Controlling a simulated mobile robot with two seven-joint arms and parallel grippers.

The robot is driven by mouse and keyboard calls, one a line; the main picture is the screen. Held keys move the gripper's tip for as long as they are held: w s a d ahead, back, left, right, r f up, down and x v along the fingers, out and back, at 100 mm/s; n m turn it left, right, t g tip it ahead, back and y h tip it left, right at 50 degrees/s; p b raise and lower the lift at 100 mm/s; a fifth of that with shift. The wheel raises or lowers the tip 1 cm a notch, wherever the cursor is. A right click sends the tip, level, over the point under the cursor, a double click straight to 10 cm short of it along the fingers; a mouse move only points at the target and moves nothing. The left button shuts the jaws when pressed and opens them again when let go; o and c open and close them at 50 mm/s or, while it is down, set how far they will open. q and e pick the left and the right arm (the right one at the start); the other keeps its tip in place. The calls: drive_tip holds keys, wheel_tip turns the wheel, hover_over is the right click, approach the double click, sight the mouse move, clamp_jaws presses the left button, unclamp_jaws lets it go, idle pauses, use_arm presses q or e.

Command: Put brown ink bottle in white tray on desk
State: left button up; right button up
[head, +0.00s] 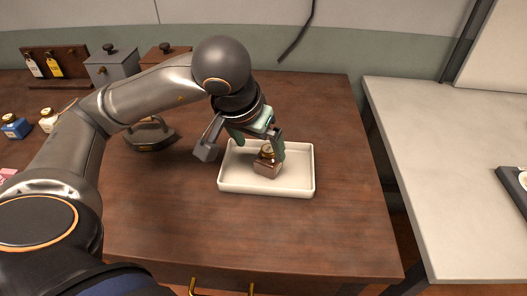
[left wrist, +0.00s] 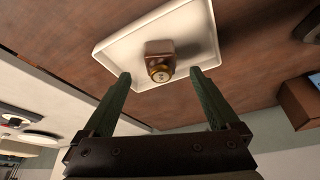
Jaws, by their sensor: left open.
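The brown ink bottle (head: 267,164) stands upright in the white tray (head: 230,188) on the wooden desk (head: 340,150). In the left wrist view the bottle (left wrist: 158,52) shows its brass-coloured cap, and the tray (left wrist: 108,50) surrounds it. My left gripper (head: 262,142) is above the tray, close to the bottle. In the left wrist view the two fingers of my left gripper (left wrist: 160,82) are spread wide, with a gap to the bottle on each side. My right gripper is not in view.
A blue ink bottle (head: 15,126) and a cream one (head: 48,120) stand at the left. A dark metal item (head: 150,137) is left of the tray. The desk right of the tray is clear.

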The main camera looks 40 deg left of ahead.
use_arm(q)
drive_tip(key=v, duration=0.4)
drive_tip(key=shift+r, duration=0.15)
idle(0.4)
